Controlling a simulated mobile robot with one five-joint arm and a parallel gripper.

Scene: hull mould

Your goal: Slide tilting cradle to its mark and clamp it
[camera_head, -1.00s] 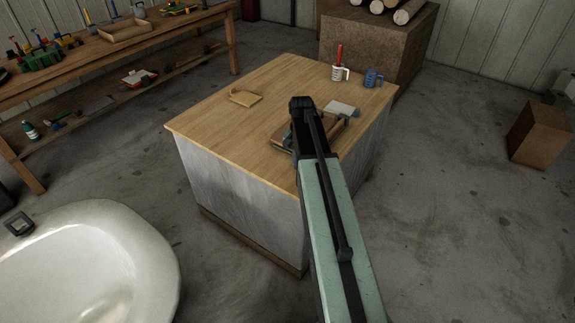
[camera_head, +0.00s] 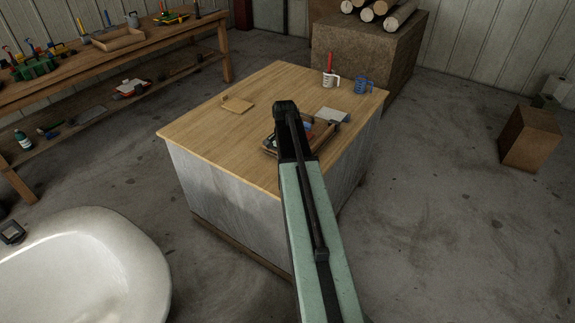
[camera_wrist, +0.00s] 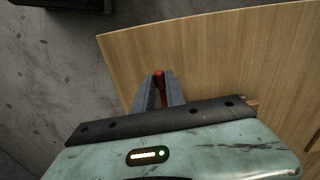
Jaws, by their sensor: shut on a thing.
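My gripper (camera_wrist: 158,92) is low over the wooden tabletop in the wrist view, its two grey fingers shut on a slim red piece (camera_wrist: 160,78). What the red piece belongs to is hidden. In the head view a brown wooden frame (camera_head: 325,138), which looks like the tilting cradle, lies near the right edge of the bench top. My arm covers its middle and my gripper's fingers. Bits of blue and red show beside my arm there. I cannot tell its tilt, its clamp or its mark.
A white tub (camera_head: 85,260) stands at front left.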

